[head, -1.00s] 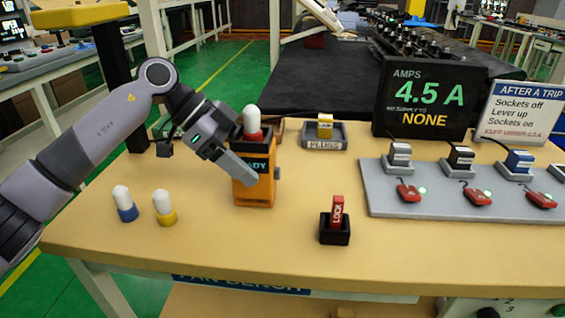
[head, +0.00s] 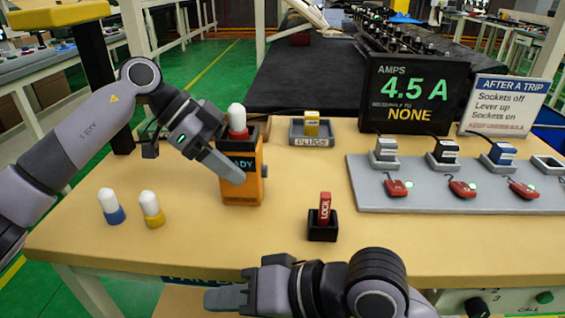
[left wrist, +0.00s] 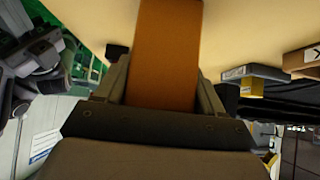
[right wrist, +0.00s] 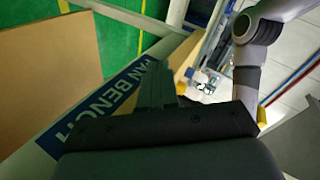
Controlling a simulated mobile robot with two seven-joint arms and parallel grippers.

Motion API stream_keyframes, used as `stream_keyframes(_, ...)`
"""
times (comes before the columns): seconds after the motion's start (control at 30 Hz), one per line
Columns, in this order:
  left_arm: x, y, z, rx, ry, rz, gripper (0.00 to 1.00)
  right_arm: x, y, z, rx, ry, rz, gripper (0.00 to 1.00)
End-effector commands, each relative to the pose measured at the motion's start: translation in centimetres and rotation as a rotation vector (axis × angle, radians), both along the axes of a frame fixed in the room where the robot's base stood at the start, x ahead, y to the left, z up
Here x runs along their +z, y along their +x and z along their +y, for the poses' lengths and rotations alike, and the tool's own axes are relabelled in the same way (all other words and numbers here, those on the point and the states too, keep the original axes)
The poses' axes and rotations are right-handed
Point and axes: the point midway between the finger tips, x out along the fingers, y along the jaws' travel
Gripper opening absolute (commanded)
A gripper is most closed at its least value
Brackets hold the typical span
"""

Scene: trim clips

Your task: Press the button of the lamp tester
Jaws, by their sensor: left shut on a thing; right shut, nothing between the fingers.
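The lamp tester (head: 243,185) is an upright orange box with a dark top on the bench. A lamp with a white bulb and red base (head: 237,120) stands in its top. A small grey button-like knob (head: 265,170) sticks out of its right side. My left gripper (head: 228,168) is shut on the tester, and its fingers cover part of the front label, leaving "DY". In the left wrist view the orange body (left wrist: 165,50) lies between the fingers. My right gripper (head: 222,298) is shut and empty, low at the bench's front edge, apart from the tester.
Two lamps, blue-based (head: 111,206) and yellow-based (head: 151,208), stand left of the tester. A black holder (head: 322,232) with a red LOCK piece stands to its right. A plugs tray (head: 297,136) is behind. A grey socket board (head: 430,196) fills the right side.

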Motion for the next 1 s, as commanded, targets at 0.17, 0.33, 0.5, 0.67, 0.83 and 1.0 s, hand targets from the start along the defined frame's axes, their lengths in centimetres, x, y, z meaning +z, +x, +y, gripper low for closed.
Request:
stream_keyframes(0.17,0.1,0.0,0.0,-0.001,-0.002,-0.002,0.27,5.4,2.2,1.4,-0.1,0.115,0.205,0.0)
stream_keyframes(0.33,0.1,0.0,0.0,-0.001,-0.002,-0.002,0.27,9.8,3.4,2.3,-0.161,0.205,0.393,0.0)
stream_keyframes(0.5,0.1,0.0,0.0,-0.001,-0.003,-0.002,0.27,13.6,3.8,3.1,-0.193,0.272,0.555,0.0)
stream_keyframes(0.67,0.1,0.0,0.0,-0.001,-0.003,-0.002,0.27,13.2,6.9,1.1,-0.239,0.141,0.443,0.0)
stream_keyframes(0.83,0.1,0.0,0.0,-0.001,-0.003,-0.002,0.27,12.6,11.2,-3.4,-0.269,-0.094,0.219,0.0)
stream_keyframes(1.0,0.1,0.0,0.0,-0.001,-0.003,-0.002,0.27,13.7,14.8,-9.2,-0.276,-0.333,0.033,0.0)
